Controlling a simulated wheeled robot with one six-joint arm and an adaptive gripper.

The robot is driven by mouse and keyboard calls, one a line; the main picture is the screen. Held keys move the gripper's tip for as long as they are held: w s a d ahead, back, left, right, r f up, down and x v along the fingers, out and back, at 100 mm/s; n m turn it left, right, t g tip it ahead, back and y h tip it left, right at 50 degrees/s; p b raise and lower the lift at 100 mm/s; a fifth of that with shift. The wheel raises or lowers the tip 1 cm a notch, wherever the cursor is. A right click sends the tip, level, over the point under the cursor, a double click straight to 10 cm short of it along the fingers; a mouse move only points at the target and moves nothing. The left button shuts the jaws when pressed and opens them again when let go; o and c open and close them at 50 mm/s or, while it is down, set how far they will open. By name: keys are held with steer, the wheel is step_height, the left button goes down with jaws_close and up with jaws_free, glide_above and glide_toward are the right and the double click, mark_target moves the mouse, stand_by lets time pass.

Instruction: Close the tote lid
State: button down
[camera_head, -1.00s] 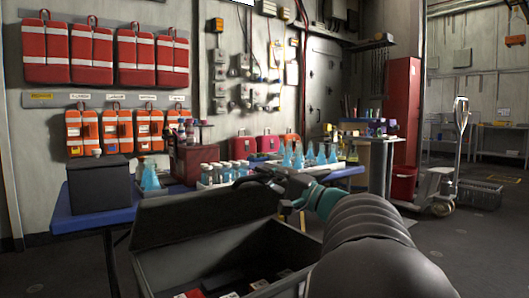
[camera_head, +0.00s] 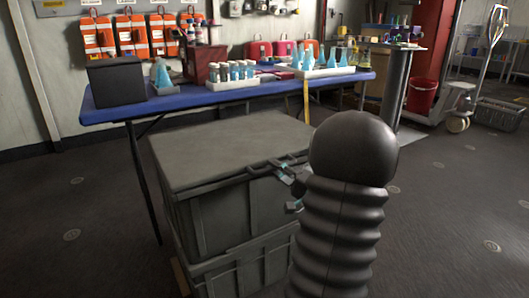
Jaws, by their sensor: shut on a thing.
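My gripper (camera_head: 290,172) is at the right part of the lid's near edge, beside a bar-like rim there. It is shut on the lid's edge, though my dark arm hides part of the fingers.
The blue table (camera_head: 180,101) behind holds a black box (camera_head: 116,81), a rack of bottles (camera_head: 232,79) and blue flasks (camera_head: 306,56). A red bucket (camera_head: 421,97) and a pallet jack (camera_head: 462,110) stand at the back right. The floor at right is clear.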

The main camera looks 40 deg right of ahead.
steer(key=shift+a+f, duration=0.1)
steer(key=shift+f, duration=0.55)
steer(key=shift+s+f, duration=0.1)
steer(key=c, duration=1.1)
jaws_free()
steer(key=shift+c, duration=0.2)
steer(key=shift+s+d, duration=0.15)
steer(key=shift+d, duration=0.05)
steer(key=v, duration=1.1)
steer(key=shift+s, duration=0.4)
